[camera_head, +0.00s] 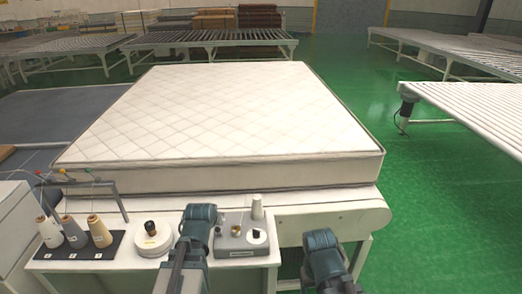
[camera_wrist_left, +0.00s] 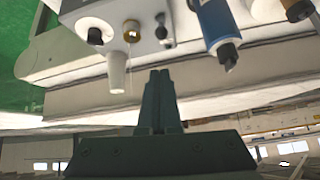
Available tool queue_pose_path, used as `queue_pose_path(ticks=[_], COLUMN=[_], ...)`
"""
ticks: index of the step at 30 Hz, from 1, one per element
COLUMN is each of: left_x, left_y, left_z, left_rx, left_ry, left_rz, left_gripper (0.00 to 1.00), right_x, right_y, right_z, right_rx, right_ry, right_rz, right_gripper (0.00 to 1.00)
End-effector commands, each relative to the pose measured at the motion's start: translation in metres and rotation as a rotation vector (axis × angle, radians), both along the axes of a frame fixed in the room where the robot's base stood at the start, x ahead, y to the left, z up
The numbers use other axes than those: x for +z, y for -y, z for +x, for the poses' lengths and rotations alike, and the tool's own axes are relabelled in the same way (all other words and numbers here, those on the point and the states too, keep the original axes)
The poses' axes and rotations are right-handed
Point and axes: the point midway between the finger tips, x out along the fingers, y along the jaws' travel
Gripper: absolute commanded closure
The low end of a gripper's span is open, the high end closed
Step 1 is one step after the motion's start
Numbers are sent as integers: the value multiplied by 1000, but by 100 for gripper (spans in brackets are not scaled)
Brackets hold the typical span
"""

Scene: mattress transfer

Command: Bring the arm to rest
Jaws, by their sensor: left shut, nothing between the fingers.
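My left arm rises from the bottom of the head view, with its dark blue-grey front part (camera_head: 200,218) over the work table between the white round dial and the grey control box. In the left wrist view my left gripper (camera_wrist_left: 158,78) has its two dark fingers together, with nothing between them. The fingers point toward the grey box and the white mattress side and look clear of both. My right arm's front part (camera_head: 322,245) is at the lower right, past the table's edge. Its fingers cannot be made out.
A white quilted mattress (camera_head: 215,110) lies flat on a white conveyor (camera_head: 335,217). The table holds thread cones (camera_head: 75,230), a white dial (camera_head: 152,238) and a grey box (camera_head: 240,240) with knobs. Roller tables (camera_head: 475,105) stand right, with green floor (camera_head: 420,195) open between.

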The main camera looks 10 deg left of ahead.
Motion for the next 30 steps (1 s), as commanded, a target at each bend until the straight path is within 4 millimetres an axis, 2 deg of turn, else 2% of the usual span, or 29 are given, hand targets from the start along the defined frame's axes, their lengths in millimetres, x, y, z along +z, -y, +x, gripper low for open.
queue_pose_path(ticks=[2,5,9,12,15,18,21,24,30], left_x=[-7,-27,-59,-75,-85,-90,-91,-92,-91], left_y=[14,55,127,168,197,215,224,228,228], left_z=[-3,-16,-56,-90,-122,-148,-164,-171,-172], left_rx=[-22,-85,-200,-269,-320,-353,-371,-378,-377], left_ry=[-30,-125,-329,-471,-590,-679,-733,-758,-764], left_rz=[-4,-13,-8,15,48,79,103,113,115], left_gripper=[100,100,100,100,100,100,100,100,100], right_x=[-3,-10,-22,-29,-34,-38,-39,-40,-39], right_y=[0,0,0,0,0,0,0,0,0], right_z=[0,0,0,0,0,0,0,0,0], right_rx=[0,0,-1,-1,-1,-1,-2,-2,-2], right_ry=[0,0,0,0,0,0,0,0,0], right_rz=[0,0,0,0,0,0,0,0,0], right_gripper=[28,28,28,28,28,28,28,28,28])
